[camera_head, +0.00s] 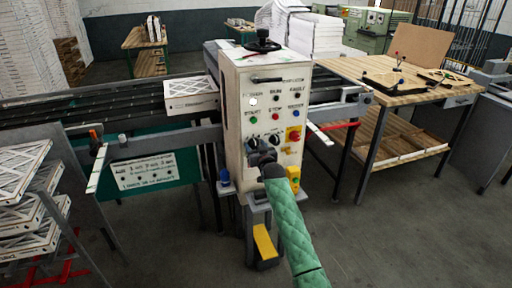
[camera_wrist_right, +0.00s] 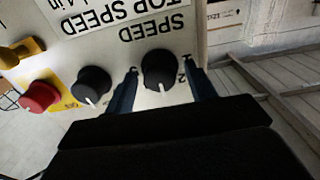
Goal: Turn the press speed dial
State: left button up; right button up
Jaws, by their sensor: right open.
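The press control box (camera_head: 262,88) stands upright in the middle of the head view. Two black dials are low on its front face. The left one, the speed dial (camera_head: 253,143), is the black knob with a white pointer line (camera_wrist_right: 159,68) under the upside-down word SPEED in the wrist view. My right gripper (camera_head: 264,158) is at the box face; in the wrist view its open fingers (camera_wrist_right: 161,74) stand on either side of this knob. Whether they touch it I cannot tell. The other dial (camera_wrist_right: 92,84) is outside the fingers. My left gripper is not in view.
A conveyor (camera_head: 90,98) with a boxed filter (camera_head: 190,96) runs left of the box. A wooden workbench (camera_head: 400,95) stands right. Stacked filters (camera_head: 25,210) are at lower left.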

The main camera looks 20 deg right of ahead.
jog(key=c, duration=0.9)
jog(key=shift+c, duration=0.2)
jog(key=n+b, duration=0.1)
jog(key=n, duration=0.5)
jog(key=shift+a+n, duration=0.1)
jog(key=shift+n, duration=0.3)
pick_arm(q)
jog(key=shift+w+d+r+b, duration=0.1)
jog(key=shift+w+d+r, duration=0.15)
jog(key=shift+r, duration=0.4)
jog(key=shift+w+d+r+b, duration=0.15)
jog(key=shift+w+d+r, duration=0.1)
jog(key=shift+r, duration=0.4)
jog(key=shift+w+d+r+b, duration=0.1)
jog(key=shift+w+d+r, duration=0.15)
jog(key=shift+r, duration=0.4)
pick_arm(e)
jog(key=shift+n, duration=1)
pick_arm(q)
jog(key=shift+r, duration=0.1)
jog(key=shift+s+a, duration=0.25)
